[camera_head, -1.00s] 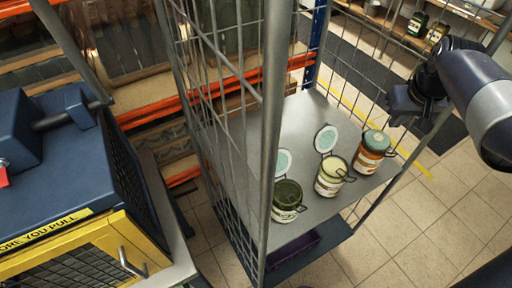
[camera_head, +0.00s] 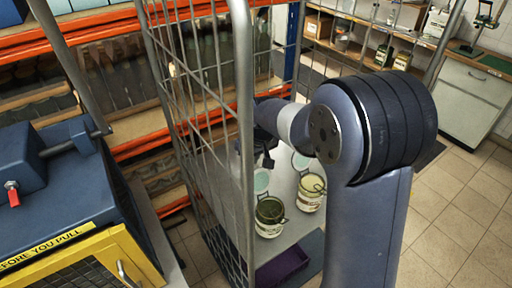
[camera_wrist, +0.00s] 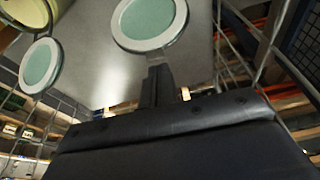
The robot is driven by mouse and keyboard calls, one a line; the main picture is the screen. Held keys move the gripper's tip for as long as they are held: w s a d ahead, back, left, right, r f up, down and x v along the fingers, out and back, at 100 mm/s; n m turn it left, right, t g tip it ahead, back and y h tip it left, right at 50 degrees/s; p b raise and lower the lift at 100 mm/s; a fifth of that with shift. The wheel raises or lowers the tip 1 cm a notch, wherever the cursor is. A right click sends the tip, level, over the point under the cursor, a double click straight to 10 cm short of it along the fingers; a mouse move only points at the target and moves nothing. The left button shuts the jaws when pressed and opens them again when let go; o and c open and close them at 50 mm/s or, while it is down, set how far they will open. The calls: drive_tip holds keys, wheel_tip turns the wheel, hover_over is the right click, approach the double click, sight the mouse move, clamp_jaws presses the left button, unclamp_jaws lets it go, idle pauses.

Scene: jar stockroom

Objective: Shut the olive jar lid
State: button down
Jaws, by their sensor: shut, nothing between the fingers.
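The olive jar (camera_head: 270,215) stands upright on the grey shelf (camera_head: 284,240) of the mesh cage trolley in the head view. Its round lid (camera_head: 261,182), teal inside with a pale rim, stands tipped up open behind the jar mouth. The larger lid (camera_wrist: 150,20) at the top of the wrist view appears to be this one. My gripper (camera_head: 267,162) is above and behind the lid in the head view. Its dark fingers (camera_wrist: 157,85) are shut and empty, pointing towards the lid; contact cannot be told. The olive jar's body is not seen in the wrist view.
A cream jar (camera_head: 311,195) stands right of the olive jar, its lid (camera_head: 301,162) also up. Cage bars (camera_head: 243,130) rise on the left. A purple crate (camera_head: 283,268) sits below the shelf. My arm covers the shelf's right part.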

drive_tip(key=shift+s+d+r, duration=0.2)
drive_tip(key=shift+s+d, duration=0.15)
drive_tip(key=shift+s, duration=0.1)
idle(0.3)
drive_tip(key=shift+s+d+f+b, duration=0.1)
drive_tip(key=shift+s+b, duration=0.05)
drive_tip(key=shift+b, duration=0.35)
